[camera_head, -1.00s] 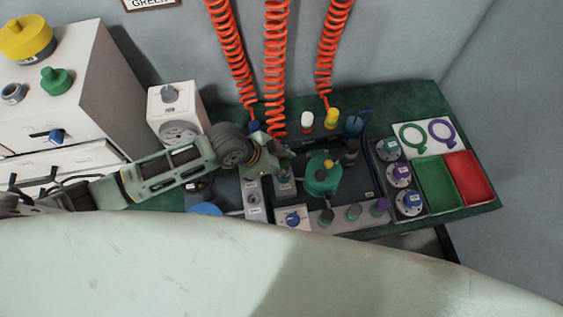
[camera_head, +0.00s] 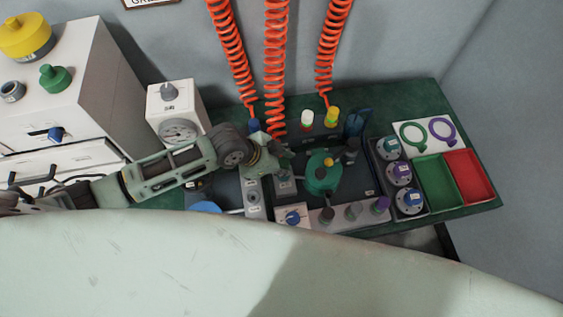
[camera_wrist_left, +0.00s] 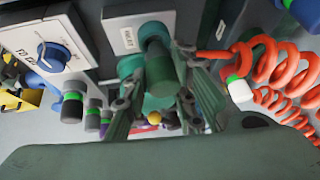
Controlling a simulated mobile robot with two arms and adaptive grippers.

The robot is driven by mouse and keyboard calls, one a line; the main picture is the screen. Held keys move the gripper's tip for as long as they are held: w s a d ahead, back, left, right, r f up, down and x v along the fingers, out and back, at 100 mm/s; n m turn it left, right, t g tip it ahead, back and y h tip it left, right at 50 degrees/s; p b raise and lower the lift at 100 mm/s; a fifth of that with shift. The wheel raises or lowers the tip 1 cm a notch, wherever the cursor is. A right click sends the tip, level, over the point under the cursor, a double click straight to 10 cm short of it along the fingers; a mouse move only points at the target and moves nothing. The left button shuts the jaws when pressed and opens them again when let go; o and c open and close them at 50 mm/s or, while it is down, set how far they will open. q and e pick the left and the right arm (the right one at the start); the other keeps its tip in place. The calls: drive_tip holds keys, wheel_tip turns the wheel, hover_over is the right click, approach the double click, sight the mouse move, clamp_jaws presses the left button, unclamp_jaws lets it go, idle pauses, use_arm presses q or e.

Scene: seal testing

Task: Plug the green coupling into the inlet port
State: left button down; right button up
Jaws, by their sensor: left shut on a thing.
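The green coupling (camera_wrist_left: 160,82) sits between the fingers of my left gripper (camera_wrist_left: 158,108) in the left wrist view. Its far end meets or lies very close to a teal round fitting (camera_wrist_left: 153,36) on a grey labelled block (camera_wrist_left: 122,30); I cannot tell whether it is seated. This fitting may be the inlet port. In the head view, my left gripper (camera_head: 276,160) is shut at the block (camera_head: 284,186), left of the teal domed vessel (camera_head: 322,176), and hides the coupling. The middle orange coiled hose (camera_head: 275,70) runs down to the gripper. My right gripper is not in view.
White and yellow-topped couplings (camera_head: 331,118) stand behind the vessel. A blue-knobbed box (camera_head: 292,217) is in front. Blue- and purple-topped parts fill a dark rack (camera_head: 378,168) at right, beside green (camera_head: 437,200) and red (camera_head: 480,190) trays. A gauge box (camera_head: 178,108) stands left.

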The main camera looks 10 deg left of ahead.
use_arm(q)
drive_tip(key=shift+f+b, duration=0.4)
drive_tip(key=shift+f, duration=0.55)
drive_tip(key=c, duration=1.4)
unclamp_jaws()
drive_tip(key=shift+o, duration=0.2)
drive_tip(key=v, duration=1.2)
drive_tip(key=shift+w, duration=0.1)
